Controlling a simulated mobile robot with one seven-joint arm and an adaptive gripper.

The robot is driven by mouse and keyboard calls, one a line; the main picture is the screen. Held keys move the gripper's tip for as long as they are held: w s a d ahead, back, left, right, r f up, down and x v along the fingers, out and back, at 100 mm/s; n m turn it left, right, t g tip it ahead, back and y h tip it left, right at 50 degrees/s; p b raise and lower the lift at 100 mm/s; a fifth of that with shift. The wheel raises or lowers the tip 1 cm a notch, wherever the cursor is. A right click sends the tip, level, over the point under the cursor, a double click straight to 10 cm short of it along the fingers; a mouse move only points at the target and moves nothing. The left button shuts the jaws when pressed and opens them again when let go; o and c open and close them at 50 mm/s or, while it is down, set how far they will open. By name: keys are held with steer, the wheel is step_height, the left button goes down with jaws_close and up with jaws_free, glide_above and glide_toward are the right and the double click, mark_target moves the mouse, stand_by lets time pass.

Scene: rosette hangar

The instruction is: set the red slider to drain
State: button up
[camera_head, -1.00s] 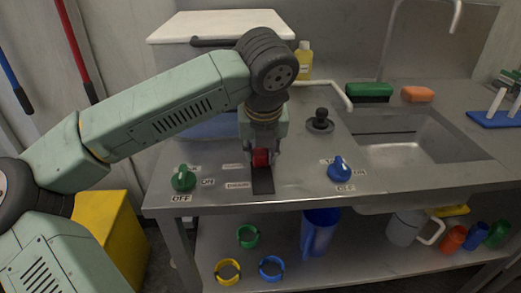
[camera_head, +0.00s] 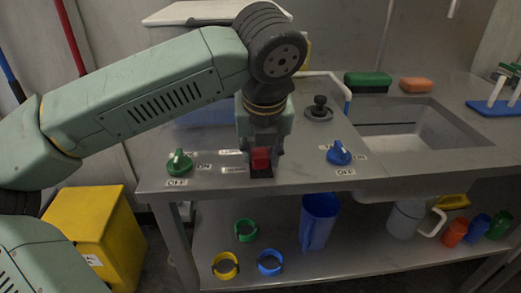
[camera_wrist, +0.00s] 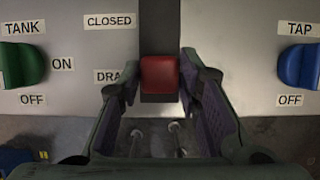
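The red slider (camera_head: 260,158) is a small block in a dark slot (camera_wrist: 159,30) on the steel counter. It sits near the slot's front end, level with the label that starts "DRA" (camera_wrist: 108,76); part of that label is hidden by a finger. The "CLOSED" label (camera_wrist: 109,21) lies farther back along the slot. My gripper (camera_wrist: 160,68) points down with a finger at each side of the slider, seemingly touching it. The slider also shows in the wrist view (camera_wrist: 160,73), between the fingertips.
A green TANK knob (camera_head: 179,162) stands left of the slot and a blue TAP knob (camera_head: 339,153) right of it. Rings and a blue pitcher (camera_head: 319,222) lie on the lower shelf.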

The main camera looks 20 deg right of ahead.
steer(key=o, duration=0.3)
steer(key=v, duration=1.2)
